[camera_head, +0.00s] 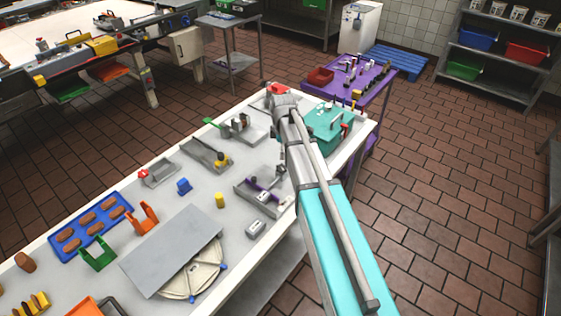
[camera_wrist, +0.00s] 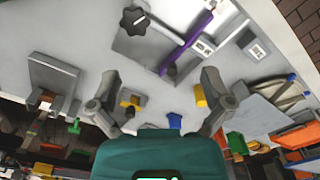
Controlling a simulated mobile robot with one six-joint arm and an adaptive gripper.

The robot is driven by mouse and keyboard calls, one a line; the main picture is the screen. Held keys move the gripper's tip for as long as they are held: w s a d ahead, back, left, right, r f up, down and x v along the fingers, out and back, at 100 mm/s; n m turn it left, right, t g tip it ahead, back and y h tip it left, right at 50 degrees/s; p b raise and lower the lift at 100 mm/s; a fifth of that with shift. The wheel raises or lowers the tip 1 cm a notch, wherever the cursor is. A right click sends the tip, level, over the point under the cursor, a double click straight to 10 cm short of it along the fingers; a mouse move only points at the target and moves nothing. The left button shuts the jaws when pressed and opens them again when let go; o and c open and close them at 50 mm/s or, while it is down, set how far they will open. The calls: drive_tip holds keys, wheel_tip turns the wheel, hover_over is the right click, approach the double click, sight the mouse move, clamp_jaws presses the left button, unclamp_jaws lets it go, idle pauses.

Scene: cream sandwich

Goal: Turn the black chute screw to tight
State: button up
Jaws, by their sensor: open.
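A black lobed knob, which looks like the chute screw (camera_wrist: 134,20), shows near the top of the wrist view. It stands at the corner of a grey metal chute fixture (camera_wrist: 150,48) with a purple bar (camera_wrist: 190,42). In the head view this fixture (camera_head: 250,193) lies near the table's right edge, left of my arm. I cannot make out the knob clearly there. My gripper (camera_wrist: 160,86) is open and empty in the wrist view, its fingers wide apart. The knob is beyond the fingertips and not between them. My arm hides the gripper in the head view.
A yellow cylinder (camera_head: 219,200), a blue block (camera_head: 184,186) and a small grey box (camera_head: 256,229) are near the fixture. A grey slide with a yellow knob (camera_head: 206,154) lies behind. A grey plate (camera_head: 172,250) lies in front.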

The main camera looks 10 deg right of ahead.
sight(280, 167)
drive_tip(key=w+n, duration=0.1)
drive_tip(key=w+r+n, duration=0.1)
drive_tip(key=w+n+p, duration=0.1)
drive_tip(key=w, duration=0.1)
drive_tip(key=shift+r, duration=0.35)
drive_tip(key=shift+f, duration=0.25)
wheel_tip(280, 167, down, 13)
drive_tip(key=b, duration=1.3)
drive_tip(key=shift+f+b, duration=0.15)
drive_tip(key=shift+b, duration=0.25)
drive_tip(key=c, duration=1.1)
drive_tip(key=shift+c, duration=0.2)
